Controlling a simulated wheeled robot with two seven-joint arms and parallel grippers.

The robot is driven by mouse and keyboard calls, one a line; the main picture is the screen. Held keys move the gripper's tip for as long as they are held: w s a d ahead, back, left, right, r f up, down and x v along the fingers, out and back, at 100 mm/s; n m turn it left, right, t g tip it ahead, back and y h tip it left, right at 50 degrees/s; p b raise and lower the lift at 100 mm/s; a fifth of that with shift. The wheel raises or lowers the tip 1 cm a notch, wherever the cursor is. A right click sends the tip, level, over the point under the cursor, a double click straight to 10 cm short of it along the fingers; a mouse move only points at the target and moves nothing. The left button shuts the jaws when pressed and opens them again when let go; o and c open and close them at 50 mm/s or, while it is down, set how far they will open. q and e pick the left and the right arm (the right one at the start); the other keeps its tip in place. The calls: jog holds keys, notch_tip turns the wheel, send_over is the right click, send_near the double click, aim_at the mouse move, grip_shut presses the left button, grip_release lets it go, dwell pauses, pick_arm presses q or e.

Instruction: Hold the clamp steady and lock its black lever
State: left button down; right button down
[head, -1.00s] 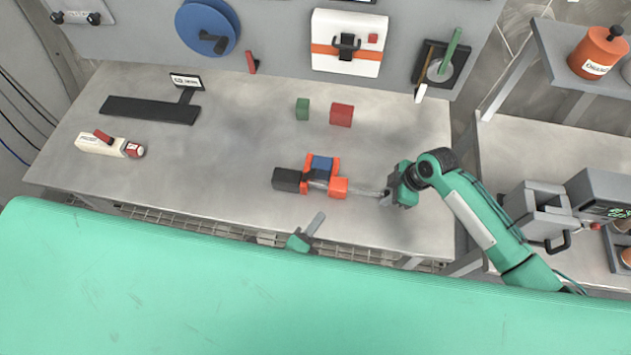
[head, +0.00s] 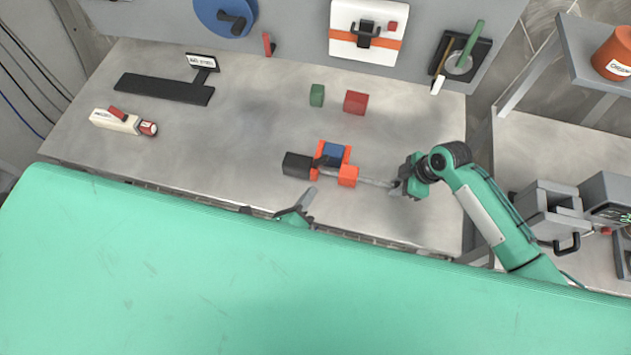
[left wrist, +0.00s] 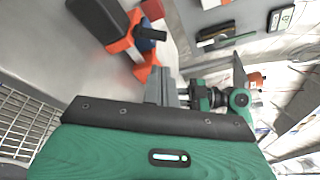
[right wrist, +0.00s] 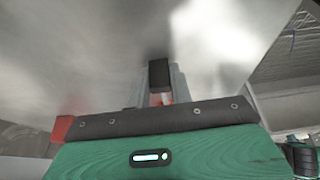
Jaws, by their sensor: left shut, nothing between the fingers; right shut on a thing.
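The clamp lies on the steel bench in the head view, with a black end (head: 296,165), orange jaws (head: 348,176) and a grey bar reaching right. A blue block (head: 333,154) sits between the jaws. A small dark part, probably the black lever, shows by the orange in the left wrist view (left wrist: 151,34). My right gripper (head: 394,187) is shut on the bar's right end; its own view shows the black end (right wrist: 158,72) beyond the fingers. My left gripper (head: 309,194) is shut and empty, just in front of the clamp, apart from it.
A green block (head: 317,95) and a red block (head: 355,102) stand behind the clamp. A white tool with a red lever (head: 115,121) and a black stand (head: 165,88) are at left. A grey machine (head: 552,210) is at right.

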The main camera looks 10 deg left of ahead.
aim_at(324, 162)
pick_arm(q)
jog(key=shift+x, duration=4.75)
jog(key=shift+a+r+n, duration=0.15)
jog(key=shift+a+n, duration=0.1)
jog(key=shift+n, duration=0.35)
jog(key=shift+a+r+n+t+h, duration=0.15)
jog(key=shift+n+t+h, duration=0.15)
jog(key=shift+n+h, duration=0.15)
jog(key=shift+a+r+n+t, duration=0.15)
jog(key=shift+a+n+t, duration=0.25)
jog(key=shift+n, duration=0.65)
jog(key=n, duration=0.1)
jog(key=a+n, duration=0.1)
jog(key=n, duration=0.1)
jog(key=n+t+h, duration=0.1)
jog(key=shift+a+r, duration=0.25)
jog(key=shift+a, duration=0.1)
jog(key=v, duration=0.3)
jog(key=f+v, duration=0.1)
jog(key=v, duration=0.6)
jog(key=shift+d+f, duration=0.15)
jog(key=shift+d, duration=0.2)
